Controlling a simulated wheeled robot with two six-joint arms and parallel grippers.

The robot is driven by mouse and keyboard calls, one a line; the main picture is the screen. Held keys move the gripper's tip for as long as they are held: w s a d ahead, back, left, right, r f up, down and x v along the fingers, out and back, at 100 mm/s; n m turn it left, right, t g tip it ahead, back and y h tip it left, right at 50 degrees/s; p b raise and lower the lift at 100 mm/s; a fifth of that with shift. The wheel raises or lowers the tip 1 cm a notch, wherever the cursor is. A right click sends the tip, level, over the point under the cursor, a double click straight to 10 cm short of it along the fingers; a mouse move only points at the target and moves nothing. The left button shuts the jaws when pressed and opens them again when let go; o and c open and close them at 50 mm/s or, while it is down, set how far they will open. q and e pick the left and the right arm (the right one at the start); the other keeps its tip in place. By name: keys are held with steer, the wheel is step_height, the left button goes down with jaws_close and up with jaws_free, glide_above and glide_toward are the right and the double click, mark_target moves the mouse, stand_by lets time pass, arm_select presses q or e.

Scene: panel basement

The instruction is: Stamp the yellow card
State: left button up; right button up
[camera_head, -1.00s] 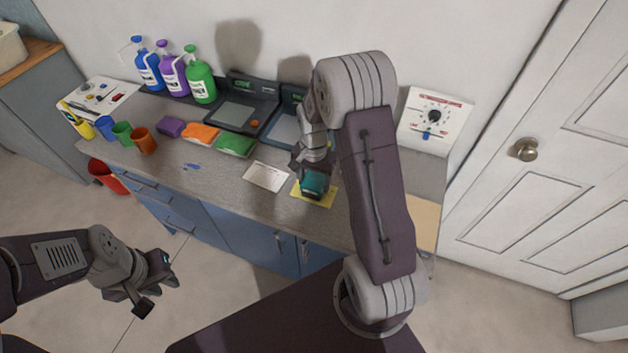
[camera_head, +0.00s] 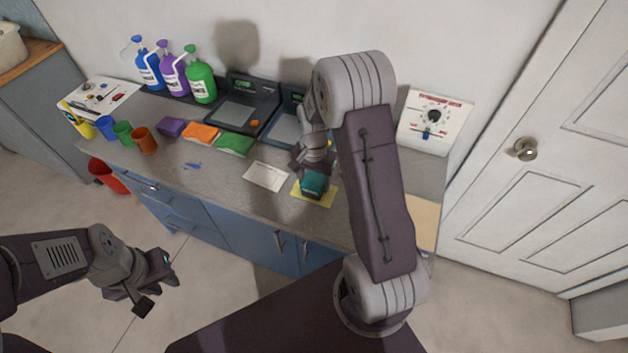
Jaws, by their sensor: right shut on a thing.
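The yellow card (camera_head: 325,201) lies flat on the grey counter near its front edge. A teal stamp (camera_head: 313,183) is over the card, and I cannot tell whether it touches it. My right gripper (camera_head: 312,172) is shut on the stamp from above and hides part of it and the card's back edge. My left gripper (camera_head: 158,285) is empty over the floor, away from the counter, and its fingers look apart.
A white card (camera_head: 266,176) lies left of the yellow card. Purple (camera_head: 171,127), orange (camera_head: 201,132) and green (camera_head: 236,145) blocks, scales (camera_head: 235,113), coloured cups (camera_head: 144,141) and pump bottles (camera_head: 201,80) stand further left and back. A dial panel (camera_head: 435,120) is at right.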

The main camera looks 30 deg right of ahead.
step_height(320, 180, up, 7)
steer(key=p, duration=0.6)
steer(key=shift+p, duration=0.4)
stand_by(0.4)
